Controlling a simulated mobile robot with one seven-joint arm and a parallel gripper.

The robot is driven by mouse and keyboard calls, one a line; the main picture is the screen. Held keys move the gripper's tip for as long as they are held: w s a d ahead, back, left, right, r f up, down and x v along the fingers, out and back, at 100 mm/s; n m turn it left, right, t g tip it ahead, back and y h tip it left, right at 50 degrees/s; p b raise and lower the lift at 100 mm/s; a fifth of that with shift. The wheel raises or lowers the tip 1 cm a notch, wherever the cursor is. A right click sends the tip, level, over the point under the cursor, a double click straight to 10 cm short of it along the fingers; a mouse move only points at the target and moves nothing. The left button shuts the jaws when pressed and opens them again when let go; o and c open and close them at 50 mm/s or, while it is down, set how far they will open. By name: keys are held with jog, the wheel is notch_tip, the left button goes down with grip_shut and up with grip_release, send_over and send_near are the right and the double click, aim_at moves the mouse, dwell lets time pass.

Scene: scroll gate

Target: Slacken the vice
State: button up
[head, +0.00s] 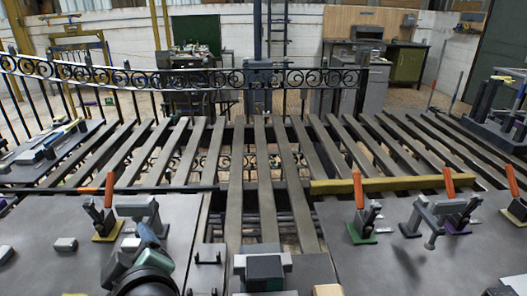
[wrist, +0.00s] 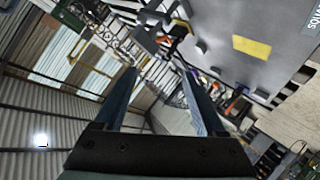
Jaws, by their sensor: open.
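I cannot tell for certain which fixture is the vice. A squat grey and dark green block-like fixture (head: 264,268) stands at the bottom middle of the head view. A grey bracket-like fixture with a hanging bar (head: 432,218) stands on the right bench plate, and a similar grey fixture (head: 140,212) stands on the left plate. My gripper shows in the wrist view (wrist: 158,73), its two blue-grey fingers wide apart with nothing between them. In the head view my dark arm rises at bottom left, near the left grey fixture; its fingertips are not clear there.
Orange-handled clamps stand on the left plate (head: 106,222) and right plate (head: 361,222). A yellow bar (head: 400,184) lies along the right plate's back edge. Slats with open gaps (head: 264,175) and a scrolled iron railing (head: 190,80) lie beyond. Part of the right plate is clear.

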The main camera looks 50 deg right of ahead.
jog(key=s+d+f+n+g+y+p, duration=0.1)
jog(key=s+d+n+g+y+p, duration=0.1)
jog(key=s+g+p, duration=0.8)
jog(key=s+d+n+g+y+p, duration=0.1)
jog(key=s+n+g+y+p, duration=0.15)
jog(key=s+p, duration=1.25)
jog(key=shift+g+h, duration=0.25)
jog(key=f, duration=0.4)
jog(key=f+p, duration=0.1)
jog(key=f, duration=0.7)
jog(key=shift+w+f+p, duration=0.15)
jog(key=shift+w+p, duration=0.15)
jog(key=shift+w, duration=0.1)
grip_shut()
